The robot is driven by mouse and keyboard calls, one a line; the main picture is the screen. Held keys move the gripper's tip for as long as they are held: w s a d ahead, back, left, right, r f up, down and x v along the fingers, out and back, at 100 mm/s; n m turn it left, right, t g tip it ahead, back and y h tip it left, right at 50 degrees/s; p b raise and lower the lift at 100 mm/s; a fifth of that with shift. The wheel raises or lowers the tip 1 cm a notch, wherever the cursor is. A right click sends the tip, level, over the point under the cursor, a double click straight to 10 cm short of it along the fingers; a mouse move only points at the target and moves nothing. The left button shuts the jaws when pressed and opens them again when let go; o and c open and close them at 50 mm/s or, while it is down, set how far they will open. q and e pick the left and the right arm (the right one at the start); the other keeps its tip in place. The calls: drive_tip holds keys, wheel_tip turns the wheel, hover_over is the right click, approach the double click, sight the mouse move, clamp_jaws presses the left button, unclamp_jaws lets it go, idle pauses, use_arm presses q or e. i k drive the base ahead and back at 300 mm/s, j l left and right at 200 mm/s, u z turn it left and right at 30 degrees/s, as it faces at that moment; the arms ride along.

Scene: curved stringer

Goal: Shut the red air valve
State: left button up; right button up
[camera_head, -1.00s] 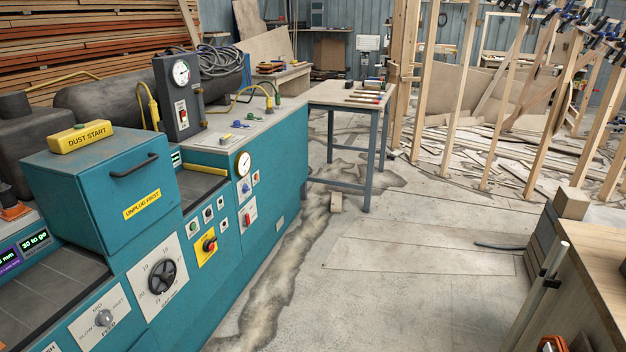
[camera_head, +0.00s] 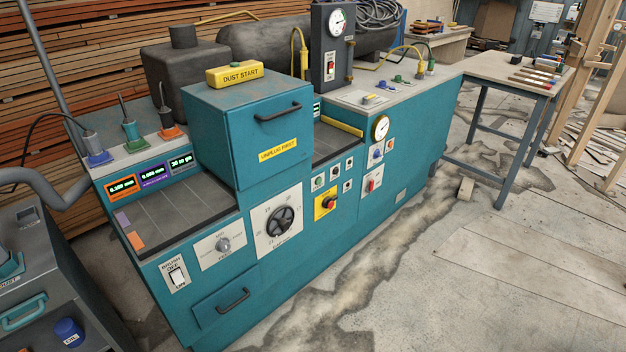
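No part is clearly marked as the air valve in the head view. A small red handle or switch (camera_head: 371,184) sits on a white plate on the teal machine (camera_head: 375,240), below a round gauge (camera_head: 380,128); its setting is too small to read. A red knob on a yellow plate (camera_head: 325,203) is to its left. A red switch (camera_head: 331,66) is on the dark grey box under another gauge (camera_head: 337,21). Neither of my grippers is in view.
A grey cabinet (camera_head: 45,285) stands at lower left. A table with tools (camera_head: 500,68) stands at the back right. The concrete floor (camera_head: 480,270) in front is mostly clear.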

sight(369, 190)
drive_tip(key=i+l+u, duration=0.45)
drive_tip(key=l, duration=0.2)
drive_tip(key=i+l+u, duration=0.25)
drive_tip(key=l, duration=0.15)
drive_tip(key=l+u, duration=0.2)
drive_tip(key=l, duration=0.2)
drive_tip(key=i+l+u, duration=0.1)
drive_tip(key=l+u, duration=0.15)
drive_tip(key=l, duration=0.2)
drive_tip(key=l+u, duration=0.2)
drive_tip(key=l, duration=0.2)
drive_tip(key=i+l, duration=0.05)
